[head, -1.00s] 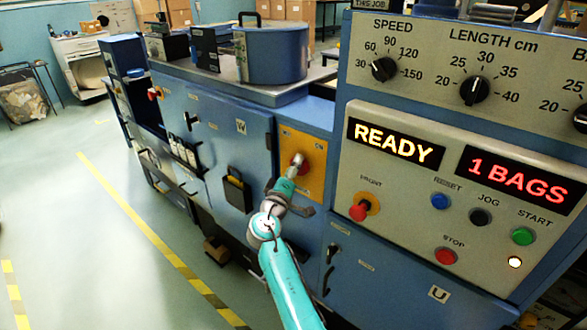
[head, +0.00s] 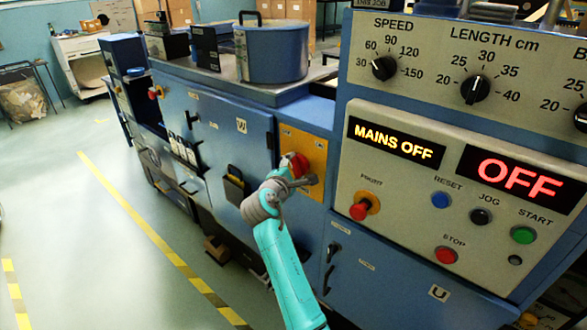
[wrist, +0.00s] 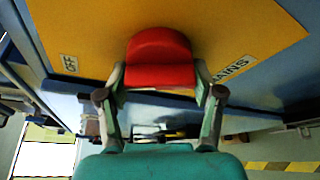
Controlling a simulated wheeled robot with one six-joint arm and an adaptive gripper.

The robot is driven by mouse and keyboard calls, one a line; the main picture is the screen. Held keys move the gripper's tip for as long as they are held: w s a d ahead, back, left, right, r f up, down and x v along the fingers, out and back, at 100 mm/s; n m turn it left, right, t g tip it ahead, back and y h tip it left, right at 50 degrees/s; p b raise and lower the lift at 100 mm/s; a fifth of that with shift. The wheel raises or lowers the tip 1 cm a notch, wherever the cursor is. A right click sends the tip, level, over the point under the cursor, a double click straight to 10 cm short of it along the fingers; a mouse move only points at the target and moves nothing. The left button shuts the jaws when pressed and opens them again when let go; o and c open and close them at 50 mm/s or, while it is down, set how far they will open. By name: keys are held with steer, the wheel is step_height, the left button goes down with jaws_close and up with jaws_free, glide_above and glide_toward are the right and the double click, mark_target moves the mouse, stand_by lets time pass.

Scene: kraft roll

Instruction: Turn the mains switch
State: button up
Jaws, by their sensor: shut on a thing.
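The mains switch is a red knob (wrist: 159,62) on a yellow plate (wrist: 85,25) marked OFF and MAINS in the wrist view. In the head view the red knob (head: 298,165) shows at the end of my arm, on the yellow plate (head: 317,146). My gripper (wrist: 160,88) has one finger on each side of the knob and is shut on it. The upper display (head: 393,141) reads MAINS OFF, and the one beside it (head: 522,180) reads OFF. My arm hides part of the plate in the head view.
The control panel (head: 405,205) with buttons and dials stands to the right of the switch. A blue cabinet door (head: 225,145) lies to the left. A blue pot (head: 271,52) sits on top. The floor (head: 60,215) at left is clear.

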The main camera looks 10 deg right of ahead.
steer(key=shift+f+n+g, duration=0.15)
steer(key=shift+n+g, duration=0.65)
steer(key=shift+n, duration=0.4)
steer(key=shift+d, duration=0.1)
steer(key=o, duration=1.1)
steer(key=shift+o, duration=0.2)
steer(key=shift+s, duration=0.1)
steer(key=v, duration=1.2)
